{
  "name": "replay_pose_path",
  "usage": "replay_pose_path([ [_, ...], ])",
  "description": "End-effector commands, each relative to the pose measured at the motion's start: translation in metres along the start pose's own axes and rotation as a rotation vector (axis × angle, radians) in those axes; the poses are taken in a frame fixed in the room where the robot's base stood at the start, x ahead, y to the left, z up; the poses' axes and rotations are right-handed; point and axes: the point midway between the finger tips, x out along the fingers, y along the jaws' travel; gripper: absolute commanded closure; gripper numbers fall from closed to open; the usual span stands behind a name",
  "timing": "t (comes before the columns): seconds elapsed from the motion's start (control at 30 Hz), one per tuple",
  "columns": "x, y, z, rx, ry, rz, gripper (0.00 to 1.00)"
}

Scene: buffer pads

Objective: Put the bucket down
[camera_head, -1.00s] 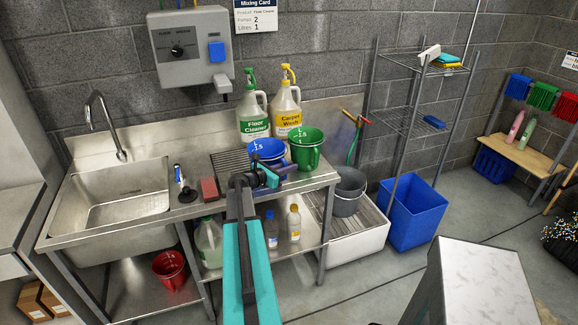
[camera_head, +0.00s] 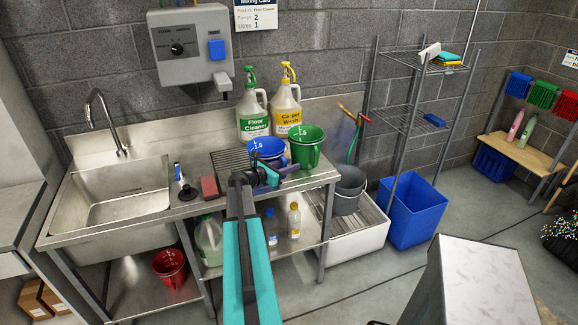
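A blue measuring bucket (camera_head: 266,148) stands upright at the back of the counter, at the drain grid. A green measuring bucket (camera_head: 307,147) stands right beside it. My gripper (camera_head: 285,171) is just in front of the blue bucket's lower part and overlaps it in the picture. The fingers are small and dark, so whether they are open or closed on the bucket is unclear. The blue bucket's base is hidden behind my gripper. A grey bucket (camera_head: 349,191) sits in the low white basin (camera_head: 355,243) to the right.
The steel sink (camera_head: 110,195) is at left. Floor cleaner (camera_head: 253,118) and carpet wash (camera_head: 286,112) jugs stand behind the buckets. A red block (camera_head: 209,188) lies on the counter. A red bucket (camera_head: 169,268) is on the lower shelf; a blue bin (camera_head: 412,212) stands right.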

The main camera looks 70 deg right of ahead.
Motion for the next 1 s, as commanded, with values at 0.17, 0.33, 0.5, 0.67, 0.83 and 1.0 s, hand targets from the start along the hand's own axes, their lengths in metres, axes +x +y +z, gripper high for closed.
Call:
replay_pose_path([
  [0.17, -0.016, 0.0, -0.001, 0.001, 0.0, 0.002, 0.69],
  [0.33, -0.039, -0.001, -0.002, 0.001, -0.001, 0.003, 0.69],
  [0.5, -0.066, -0.001, -0.002, 0.0, 0.0, 0.003, 0.69],
  [0.67, -0.091, -0.001, -0.002, 0.001, 0.0, 0.003, 0.69],
  [0.83, -0.111, 0.0, -0.001, 0.0, 0.0, 0.002, 0.69],
  [1.0, -0.119, 0.0, 0.0, -0.001, 0.0, 0.0, 0.69],
])
